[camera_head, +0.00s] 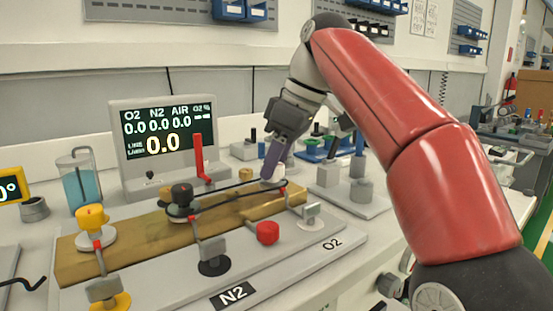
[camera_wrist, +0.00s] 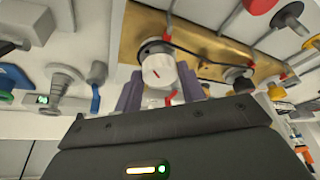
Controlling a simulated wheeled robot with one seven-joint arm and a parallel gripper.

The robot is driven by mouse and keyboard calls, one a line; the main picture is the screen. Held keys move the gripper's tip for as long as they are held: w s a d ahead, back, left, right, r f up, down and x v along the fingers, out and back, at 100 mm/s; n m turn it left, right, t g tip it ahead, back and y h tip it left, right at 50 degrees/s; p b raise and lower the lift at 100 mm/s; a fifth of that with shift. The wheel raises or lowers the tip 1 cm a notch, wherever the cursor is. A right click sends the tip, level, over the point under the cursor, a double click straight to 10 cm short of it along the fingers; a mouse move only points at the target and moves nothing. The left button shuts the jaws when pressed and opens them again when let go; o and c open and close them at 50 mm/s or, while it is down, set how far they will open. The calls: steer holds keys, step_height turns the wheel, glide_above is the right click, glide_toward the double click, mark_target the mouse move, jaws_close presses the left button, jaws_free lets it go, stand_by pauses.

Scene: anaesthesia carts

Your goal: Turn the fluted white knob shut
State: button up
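In the head view my gripper (camera_head: 269,173) points down at the far right end of the brass block (camera_head: 150,236). There the white knob (camera_head: 279,173) is mostly hidden by a finger.
A red knob (camera_head: 268,232) sits in front. A display (camera_head: 160,143) reading 0.0 and a red lever (camera_head: 199,158) stand behind. Grey posts (camera_head: 328,172) stand to the right.

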steer(key=c, duration=0.5)
steer(key=shift+m, duration=0.3)
steer(key=m+p, duration=0.1)
steer(key=m, duration=0.1)
steer(key=m+t+h+p, duration=0.1)
steer(key=m, duration=0.1)
steer(key=shift+s+a+r, duration=0.1)
steer(key=shift+s+a, duration=0.05)
steer(key=shift+s, duration=0.05)
steer(key=shift+m+t+h+p, duration=0.35)
steer(key=shift+m+p, duration=0.25)
steer(key=shift+m, duration=0.55)
steer(key=shift+m+t+h+p, duration=0.25)
steer(key=shift+m+h+p, duration=0.25)
steer(key=shift+m, duration=0.65)
steer(key=o, duration=1)
